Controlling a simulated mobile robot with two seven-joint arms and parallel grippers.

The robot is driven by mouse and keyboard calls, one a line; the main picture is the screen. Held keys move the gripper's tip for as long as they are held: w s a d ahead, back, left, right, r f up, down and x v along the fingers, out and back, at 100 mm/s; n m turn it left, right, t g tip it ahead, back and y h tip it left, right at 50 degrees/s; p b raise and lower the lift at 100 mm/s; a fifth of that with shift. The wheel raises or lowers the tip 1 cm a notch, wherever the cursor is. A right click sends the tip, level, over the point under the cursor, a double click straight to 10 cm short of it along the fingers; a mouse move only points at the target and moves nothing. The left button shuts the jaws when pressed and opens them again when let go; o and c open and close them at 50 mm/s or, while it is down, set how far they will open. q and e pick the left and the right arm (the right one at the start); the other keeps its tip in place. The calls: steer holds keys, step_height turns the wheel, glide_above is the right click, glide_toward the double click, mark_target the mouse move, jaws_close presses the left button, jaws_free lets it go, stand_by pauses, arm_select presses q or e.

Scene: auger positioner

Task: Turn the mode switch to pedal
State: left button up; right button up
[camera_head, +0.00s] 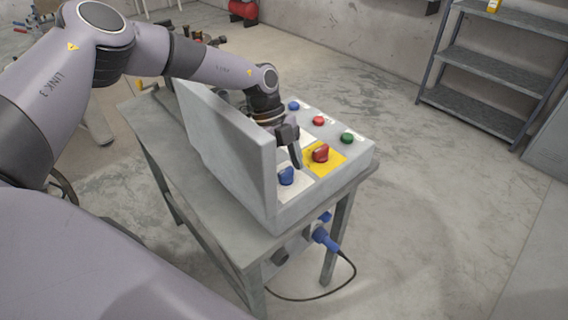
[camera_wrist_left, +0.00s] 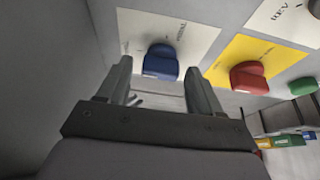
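A blue knob (camera_head: 286,176) sits on a white plate at the near end of the grey control box. In the left wrist view the blue knob (camera_wrist_left: 160,62) has a label beside it that appears to read PEDAL, so it looks like the mode switch. My left gripper (camera_head: 296,158) is above the panel, close to this knob. In the left wrist view the left gripper (camera_wrist_left: 157,72) is open, its fingers apart, with the knob showing between and beyond the tips. Whether a finger touches it, I cannot tell. My right gripper is out of view.
A red knob (camera_head: 320,153) on a yellow plate is beside the blue one. Blue, red (camera_head: 318,120) and green (camera_head: 347,138) buttons line the far edge. The box's raised lid (camera_head: 225,140) stands close to my left arm. A blue plug (camera_head: 326,239) hangs below the table.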

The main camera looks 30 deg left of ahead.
arm_select(q)
steer(key=c, duration=0.8)
steer(key=shift+c, duration=0.2)
steer(key=m+g, duration=0.1)
steer(key=m, duration=0.2)
steer(key=shift+w+d+m+y, duration=0.1)
steer(key=shift+m+y, duration=0.2)
steer(key=shift+m, duration=0.1)
steer(key=m+g+y, duration=0.1)
steer(key=m, duration=0.2)
steer(key=shift+d+m, duration=0.1)
steer(key=shift+m, duration=0.3)
steer(key=m+y+b, duration=0.1)
steer(key=m, duration=0.1)
steer(key=m+g+y+b, duration=0.1)
steer(key=m, duration=0.2)
steer(key=shift+w+d+f, duration=0.1)
steer(key=m+y, duration=0.2)
steer(key=m, duration=0.3)
steer(key=shift+d+b, duration=0.1)
steer(key=shift+b, duration=0.25)
steer(key=shift+m, duration=0.3)
